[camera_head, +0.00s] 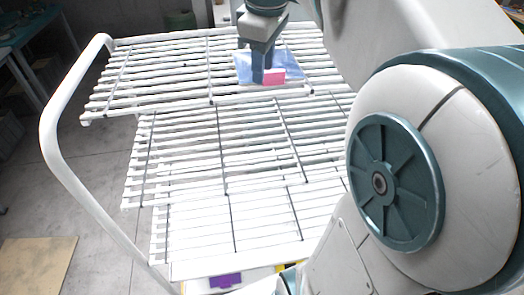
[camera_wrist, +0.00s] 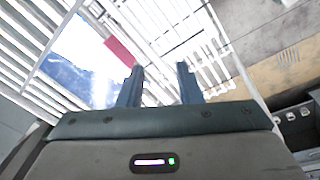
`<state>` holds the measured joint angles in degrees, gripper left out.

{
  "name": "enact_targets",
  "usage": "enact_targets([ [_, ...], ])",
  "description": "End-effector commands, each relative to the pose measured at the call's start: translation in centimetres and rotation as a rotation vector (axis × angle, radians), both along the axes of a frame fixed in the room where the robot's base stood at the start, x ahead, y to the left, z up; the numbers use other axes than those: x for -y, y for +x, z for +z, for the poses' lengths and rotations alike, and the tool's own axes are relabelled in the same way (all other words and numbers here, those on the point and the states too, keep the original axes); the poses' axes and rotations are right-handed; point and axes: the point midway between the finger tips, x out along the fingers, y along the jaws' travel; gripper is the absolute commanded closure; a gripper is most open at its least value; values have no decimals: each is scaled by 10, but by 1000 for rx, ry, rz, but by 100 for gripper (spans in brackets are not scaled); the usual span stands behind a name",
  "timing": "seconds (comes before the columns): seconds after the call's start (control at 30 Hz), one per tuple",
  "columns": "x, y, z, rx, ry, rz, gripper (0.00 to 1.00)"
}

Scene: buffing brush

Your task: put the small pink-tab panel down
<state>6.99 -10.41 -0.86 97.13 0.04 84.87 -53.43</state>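The small panel (camera_head: 293,63) is thin and blue-white, with a pink tab (camera_head: 274,77) at its near edge. It appears to lie flat on the top slatted shelf of a white rack (camera_head: 160,75). In the wrist view the panel (camera_wrist: 82,58) and its pink tab (camera_wrist: 119,50) are left of my fingers, outside the gap. My gripper (camera_head: 259,76) points down over the panel beside the tab, covering part of it. In the wrist view my gripper (camera_wrist: 159,72) has its fingers apart, with only slats showing between them. I cannot tell whether a finger touches the panel.
The rack has several staggered slatted shelves and a curved white side rail (camera_head: 62,150) on the left. A purple piece (camera_head: 226,281) shows at the rack's bottom. A tan board (camera_head: 36,265) lies on the floor at lower left. The shelf left of the panel is bare.

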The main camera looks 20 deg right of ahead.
Motion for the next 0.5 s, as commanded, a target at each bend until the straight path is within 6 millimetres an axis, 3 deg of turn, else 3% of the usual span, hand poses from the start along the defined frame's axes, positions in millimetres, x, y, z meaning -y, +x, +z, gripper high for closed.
enact_targets([
  [0.3,-33,-67,-101,121,100,-462,68],
  [0.5,-44,-100,-153,173,171,-679,68],
])
